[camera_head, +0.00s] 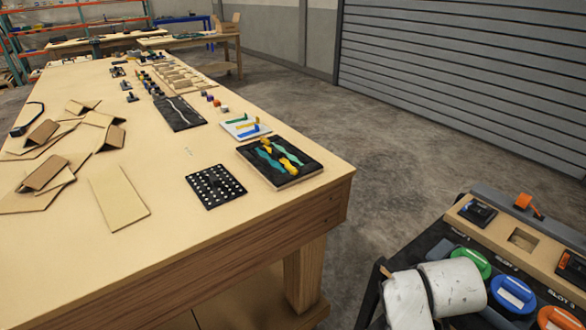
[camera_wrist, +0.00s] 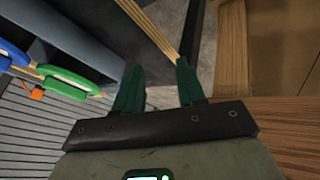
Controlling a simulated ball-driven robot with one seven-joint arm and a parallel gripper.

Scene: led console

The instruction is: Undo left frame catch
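The console (camera_head: 450,222) stands at the lower right of the head view, cut off by the picture edges. A wooden frame strip (camera_head: 487,224) runs along it, and an orange catch (camera_head: 528,205) stands up behind the strip. I cannot tell whether this is the left catch or how it is latched. A small orange part (camera_wrist: 37,94) shows at the left of the wrist view beside the console's coloured handles. My gripper (camera_wrist: 158,66) has two dark green fingers, apart with nothing between them. It is clear of the orange part. The gripper itself does not show in the head view.
Green (camera_head: 472,261), blue (camera_head: 513,293) and orange (camera_head: 556,318) round handles sit on the console. White rounded links partly cover its near left side. A long wooden workbench (camera_head: 165,240) with boards and cardboard stands at left. Concrete floor (camera_head: 385,150) lies open between them.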

